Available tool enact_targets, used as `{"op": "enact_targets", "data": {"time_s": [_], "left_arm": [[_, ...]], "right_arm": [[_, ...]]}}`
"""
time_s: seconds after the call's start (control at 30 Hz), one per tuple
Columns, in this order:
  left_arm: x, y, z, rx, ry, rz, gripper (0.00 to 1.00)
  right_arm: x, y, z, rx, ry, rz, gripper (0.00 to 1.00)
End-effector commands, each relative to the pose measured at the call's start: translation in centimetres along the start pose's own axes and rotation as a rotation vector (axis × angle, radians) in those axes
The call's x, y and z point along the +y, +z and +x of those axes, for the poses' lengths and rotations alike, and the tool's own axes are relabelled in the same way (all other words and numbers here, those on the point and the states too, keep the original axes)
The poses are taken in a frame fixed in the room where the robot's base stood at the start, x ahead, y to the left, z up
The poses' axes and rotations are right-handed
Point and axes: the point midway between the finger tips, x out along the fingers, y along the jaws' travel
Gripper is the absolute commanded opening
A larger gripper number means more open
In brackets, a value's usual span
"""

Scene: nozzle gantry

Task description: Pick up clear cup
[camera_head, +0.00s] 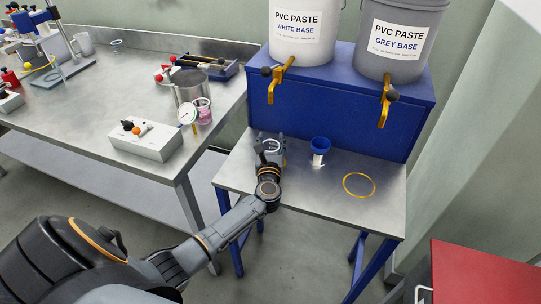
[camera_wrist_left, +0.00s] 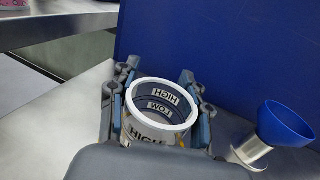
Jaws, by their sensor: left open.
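The clear cup (camera_wrist_left: 158,128) has a white rim and dark HIGH and LOW labels. It stands upright on the small metal table, below the white paste bucket, and its rim also shows in the head view (camera_head: 272,146). My left gripper (camera_head: 270,150) is at the cup. In the left wrist view, the fingers of the left gripper (camera_wrist_left: 159,82) are open on either side of the cup, around it. I cannot tell whether either finger touches it. The cup's lower part is hidden by the gripper. My right gripper is not in view.
A blue funnel-topped metal piece (camera_head: 320,148) stands just right of the cup and also shows in the left wrist view (camera_wrist_left: 284,125). An orange ring (camera_head: 359,184) lies farther right. A blue cabinet (camera_head: 340,108) with yellow taps (camera_head: 279,82) rises close behind. A cluttered bench (camera_head: 80,115) is left.

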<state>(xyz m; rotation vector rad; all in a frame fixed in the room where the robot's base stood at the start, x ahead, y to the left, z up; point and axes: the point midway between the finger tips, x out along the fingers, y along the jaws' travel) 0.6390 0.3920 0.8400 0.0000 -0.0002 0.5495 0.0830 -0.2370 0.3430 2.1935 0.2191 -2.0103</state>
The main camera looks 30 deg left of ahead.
Motion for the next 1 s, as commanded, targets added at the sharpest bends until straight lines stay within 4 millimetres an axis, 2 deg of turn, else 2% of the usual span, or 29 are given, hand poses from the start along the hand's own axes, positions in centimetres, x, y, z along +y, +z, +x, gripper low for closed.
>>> {"op": "enact_targets", "data": {"time_s": [0.03,0.1,0.97,1.0], "left_arm": [[0.00,-0.02,-0.02,0.000,0.000,0.000,0.26],[0.00,-0.02,-0.02,0.000,0.000,0.000,0.14],[-0.01,-0.01,-0.03,0.000,0.000,0.000,0.05],[-0.01,-0.01,-0.03,0.000,0.000,0.000,0.00]], "right_arm": [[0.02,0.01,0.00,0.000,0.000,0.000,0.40],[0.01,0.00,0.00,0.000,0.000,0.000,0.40],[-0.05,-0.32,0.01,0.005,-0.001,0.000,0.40],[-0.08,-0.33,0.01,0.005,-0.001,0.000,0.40]]}}
